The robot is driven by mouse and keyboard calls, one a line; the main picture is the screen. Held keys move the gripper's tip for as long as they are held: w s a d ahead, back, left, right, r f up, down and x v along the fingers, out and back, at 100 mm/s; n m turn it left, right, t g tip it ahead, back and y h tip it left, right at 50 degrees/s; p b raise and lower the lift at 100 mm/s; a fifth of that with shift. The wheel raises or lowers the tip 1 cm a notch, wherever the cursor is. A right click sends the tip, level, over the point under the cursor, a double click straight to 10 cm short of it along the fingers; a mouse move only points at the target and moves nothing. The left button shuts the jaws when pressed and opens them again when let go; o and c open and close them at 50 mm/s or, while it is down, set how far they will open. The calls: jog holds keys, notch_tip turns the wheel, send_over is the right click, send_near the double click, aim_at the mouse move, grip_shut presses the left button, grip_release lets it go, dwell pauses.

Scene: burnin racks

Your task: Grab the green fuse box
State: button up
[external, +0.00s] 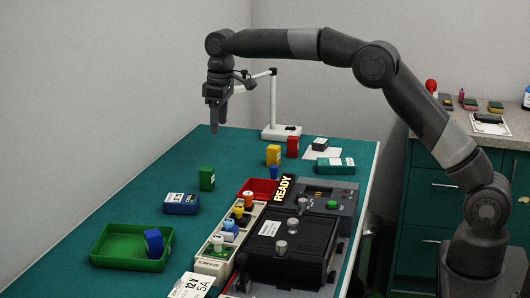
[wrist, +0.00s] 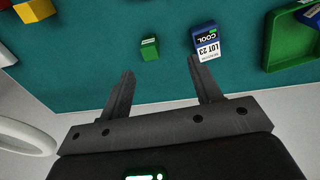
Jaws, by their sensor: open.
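The green fuse box (external: 207,178) is a small upright green block on the teal table, left of the black rack unit. It also shows in the wrist view (wrist: 149,49), beyond my fingertips and between them, nearer the left finger. Nothing hides the green fuse box.
A blue labelled box (external: 181,203) lies near the fuse box. A green tray (external: 105,250) holds a blue block (external: 153,242). A yellow box (external: 273,155), a red box (external: 293,146), a red tray (external: 247,188) and a white stand (external: 277,133) are also on the table.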

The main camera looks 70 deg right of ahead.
send_over(209, 169)
jog(key=shift+g, duration=0.4)
jog(key=f, duration=0.8)
jog(key=shift+s+a+f, duration=0.1)
jog(key=shift+s, duration=0.25)
notch_tip(209, 169, down, 6)
jog(key=shift+w+r, duration=0.1)
jog(key=f, duration=0.5)
jog(key=shift+w+f, duration=0.1)
jog(key=shift+w, duration=0.25)
jog(key=c, duration=1.1)
